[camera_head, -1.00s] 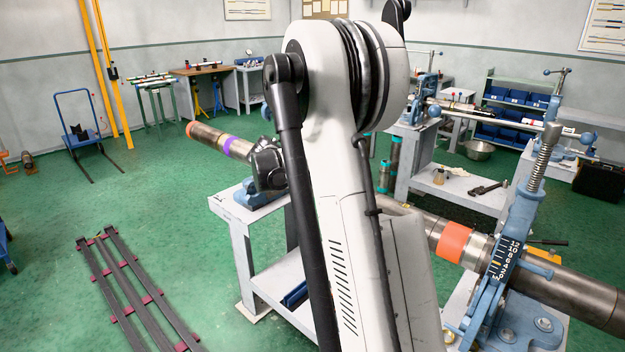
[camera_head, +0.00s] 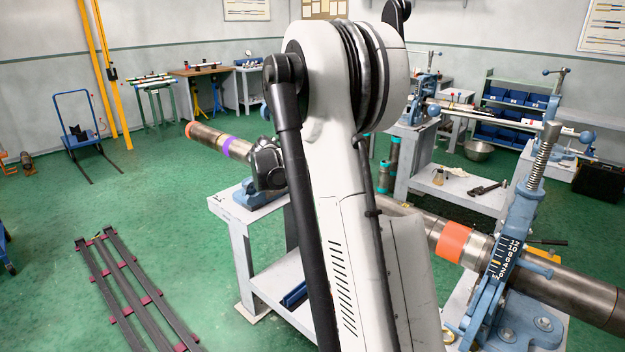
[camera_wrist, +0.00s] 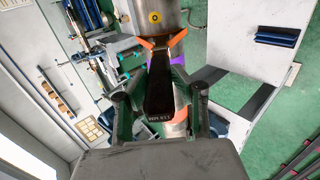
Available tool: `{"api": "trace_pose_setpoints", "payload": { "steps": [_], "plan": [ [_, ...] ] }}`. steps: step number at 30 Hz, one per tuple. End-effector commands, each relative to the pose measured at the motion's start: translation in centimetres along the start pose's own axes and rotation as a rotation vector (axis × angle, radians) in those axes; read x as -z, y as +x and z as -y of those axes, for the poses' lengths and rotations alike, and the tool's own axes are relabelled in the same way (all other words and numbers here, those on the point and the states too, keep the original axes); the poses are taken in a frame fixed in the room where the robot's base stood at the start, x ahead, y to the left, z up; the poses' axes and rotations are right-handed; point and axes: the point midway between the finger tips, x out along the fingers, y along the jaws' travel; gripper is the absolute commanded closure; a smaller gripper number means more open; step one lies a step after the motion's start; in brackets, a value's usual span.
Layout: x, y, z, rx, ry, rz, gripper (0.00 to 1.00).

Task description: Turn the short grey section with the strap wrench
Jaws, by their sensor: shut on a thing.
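In the wrist view my gripper (camera_wrist: 160,104) is shut on the black handle of the strap wrench (camera_wrist: 159,88). The handle points up the picture towards a grey metal pipe section (camera_wrist: 152,14) with a yellow round mark on it. Orange parts show where the handle's far end meets this section; I cannot tell how far the strap goes around it. In the head view my arm hides the gripper, the wrench and the middle of the pipe. The pipe (camera_head: 396,205) runs from upper left to lower right, with an orange band (camera_head: 454,242) beside a bright metal section (camera_head: 474,251).
A blue vise (camera_head: 513,225) with an upright screw grips the pipe at right. The pipe's far part, with a purple band (camera_head: 229,147), extends past a pale bench (camera_head: 226,207). Dark rails (camera_head: 130,290) lie on the floor at left. The green floor between is clear.

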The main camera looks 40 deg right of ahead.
Motion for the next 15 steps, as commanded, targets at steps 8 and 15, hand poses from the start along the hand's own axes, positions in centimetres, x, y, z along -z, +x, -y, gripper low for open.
{"api": "trace_pose_setpoints", "payload": {
  "steps": [8, 15],
  "plan": [
    [0.0, 0.0, -0.1, 0.000, 0.001, 0.001, 1.00],
    [0.0, 0.1, -1.1, 0.034, 0.001, 0.002, 1.00]
  ]
}}
